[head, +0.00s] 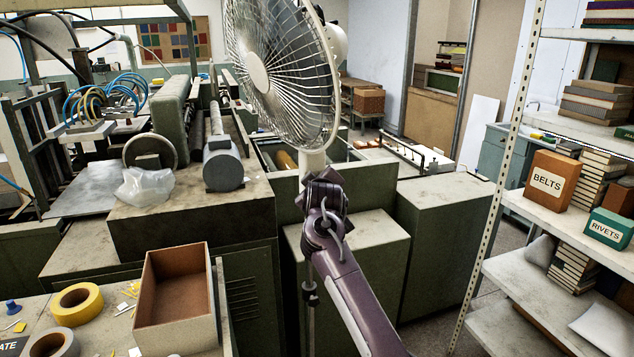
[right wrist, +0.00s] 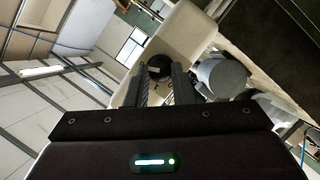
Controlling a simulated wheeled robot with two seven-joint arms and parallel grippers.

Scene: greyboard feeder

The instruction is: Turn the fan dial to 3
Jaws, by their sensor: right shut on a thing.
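The white fan (head: 280,70) stands upright in the middle of the head view, with its round wire guard facing left. Its pale column (head: 313,162) runs down behind my right gripper (head: 325,185). In the right wrist view the two dark fingers of my right gripper (right wrist: 161,75) are shut on a dark round dial (right wrist: 158,66) on the fan's pale body (right wrist: 190,32). The dial is hidden behind the gripper in the head view. No numbers or pointer on it can be read. My left gripper is out of view.
A green machine (head: 172,115) stands at the left behind a bench with an open cardboard box (head: 208,318) and a yellow tape roll (head: 77,303). Shelves (head: 545,213) with boxes and books stand at the right. Low green cabinets (head: 448,190) are behind my arm.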

